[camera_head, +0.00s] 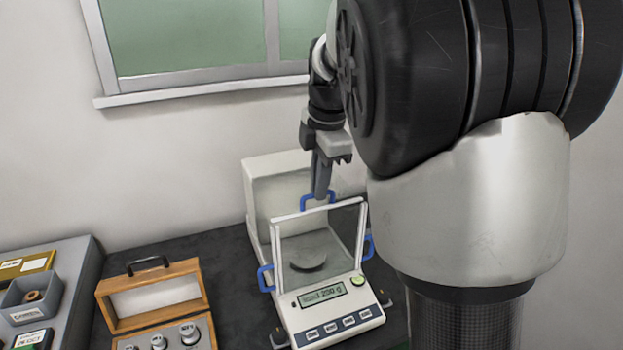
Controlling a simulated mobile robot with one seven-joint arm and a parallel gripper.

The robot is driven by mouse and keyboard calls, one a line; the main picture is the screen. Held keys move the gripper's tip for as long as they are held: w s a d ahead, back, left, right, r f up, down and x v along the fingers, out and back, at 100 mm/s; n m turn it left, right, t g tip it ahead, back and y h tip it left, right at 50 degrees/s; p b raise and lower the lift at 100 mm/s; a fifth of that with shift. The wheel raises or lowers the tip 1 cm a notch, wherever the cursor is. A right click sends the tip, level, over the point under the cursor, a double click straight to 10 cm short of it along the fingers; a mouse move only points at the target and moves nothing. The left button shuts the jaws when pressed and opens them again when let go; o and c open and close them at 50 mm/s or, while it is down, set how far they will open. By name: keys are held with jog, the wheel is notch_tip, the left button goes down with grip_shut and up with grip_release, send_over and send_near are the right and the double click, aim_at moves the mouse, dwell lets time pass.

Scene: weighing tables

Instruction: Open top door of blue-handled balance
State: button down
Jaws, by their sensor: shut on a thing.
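The blue-handled balance (312,312) is white with a glass weighing chamber, and it stands on the dark table. Its blue top handle (304,203) shows just above the chamber's front top rail. My gripper (320,190) points down from above and is shut on this top handle; the fingers hide part of it. A left blue handle (264,279) and a right blue handle (369,247) sit on the chamber's sides. A dark round pan (308,261) shows inside through the glass. How far the top door is open I cannot tell.
An open wooden weight box (153,293) with metal weights stands left of the balance. A grey tray (86,272) with small containers is at the far left. The wall and window sill (200,88) are behind. My arm hides the right side.

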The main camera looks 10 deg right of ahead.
jog(key=p, duration=0.5)
send_over(301, 184)
jog(key=shift+s+d+r, duration=0.1)
jog(key=shift+s+r, duration=0.1)
jog(key=shift+s, duration=0.15)
jog(key=shift+w+f, duration=0.15)
jog(key=shift+w, duration=0.25)
jog(key=c, duration=1.8)
grip_release()
jog(key=shift+s, duration=0.1)
jog(key=shift+c, duration=0.2)
jog(key=s+r, duration=0.3)
jog(key=r, duration=1.4)
jog(key=shift+s+d, duration=0.15)
jog(key=shift+d, duration=0.05)
